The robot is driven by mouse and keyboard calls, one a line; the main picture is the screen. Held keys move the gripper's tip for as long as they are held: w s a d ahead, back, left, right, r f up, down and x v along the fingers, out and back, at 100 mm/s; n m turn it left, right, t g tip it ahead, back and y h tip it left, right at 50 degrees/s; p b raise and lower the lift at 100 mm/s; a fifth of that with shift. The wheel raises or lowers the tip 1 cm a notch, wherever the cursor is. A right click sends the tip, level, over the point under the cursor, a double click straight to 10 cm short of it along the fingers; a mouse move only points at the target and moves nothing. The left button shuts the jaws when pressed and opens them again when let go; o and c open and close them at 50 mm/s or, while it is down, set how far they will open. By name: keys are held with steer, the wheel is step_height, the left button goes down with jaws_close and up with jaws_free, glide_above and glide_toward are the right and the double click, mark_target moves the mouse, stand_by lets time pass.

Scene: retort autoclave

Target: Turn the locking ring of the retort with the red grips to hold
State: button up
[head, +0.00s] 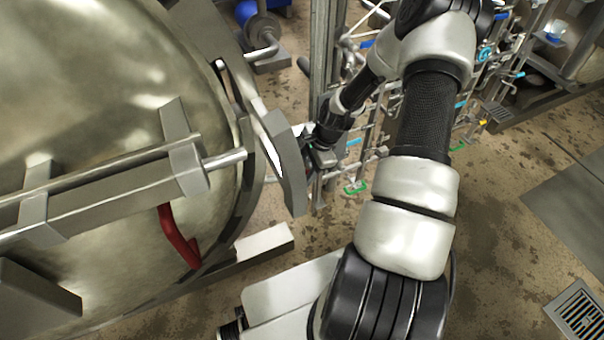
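The retort (90,80) is a large, dull metal dome filling the left of the head view. A red grip (178,238) shows on its lower part, below a thick metal bar. The curved metal rim (245,190) at the dome's right edge may be the locking ring; I cannot tell for sure. My gripper (312,142) is small and far off, just right of a grey angled plate at the retort's edge. It is well apart from the visible red grip. Its fingers are too small and partly hidden to tell whether they are open or touching anything.
The bar (100,195) with brackets crosses the retort's front. The grey angled plate (290,165) sticks out at its right. Pipes and valves (485,55) stand behind my arm. A floor drain (580,312) lies at lower right; the stained floor (500,220) around there is clear.

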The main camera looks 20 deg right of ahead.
steer(key=p+v, duration=0.3)
steer(key=v, duration=1.2)
steer(key=shift+r, duration=0.35)
steer(key=shift+s, duration=0.1)
